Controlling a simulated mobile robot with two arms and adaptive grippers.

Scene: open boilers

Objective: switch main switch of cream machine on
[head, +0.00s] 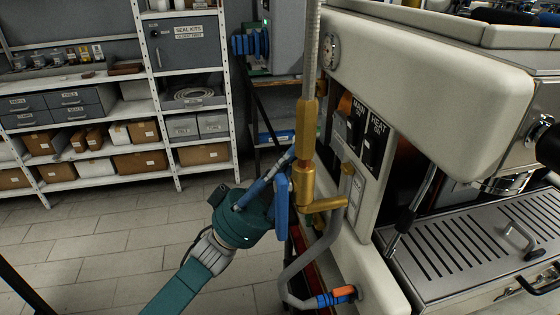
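The cream machine (420,75) fills the right side of the head view. On its end panel is a black switch (347,128) beside the label "MAIN ON". A second black switch (373,146) sits beside the label "HEAT ON", to the right and lower. I cannot tell the main switch's position for certain. My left gripper (281,178), teal with blue fingers, is left of and below the main switch, beside the upright brass pipe fitting (304,150). It looks apart from the switch. Its finger opening cannot be made out. My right gripper is not in view.
The brass fitting and its pipe (313,50) stand in front of the panel, left of the switches. A bent grey pipe (300,270) runs below to a blue and orange fitting (340,296). Shelves (152,75) stand behind. The floor at left is clear.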

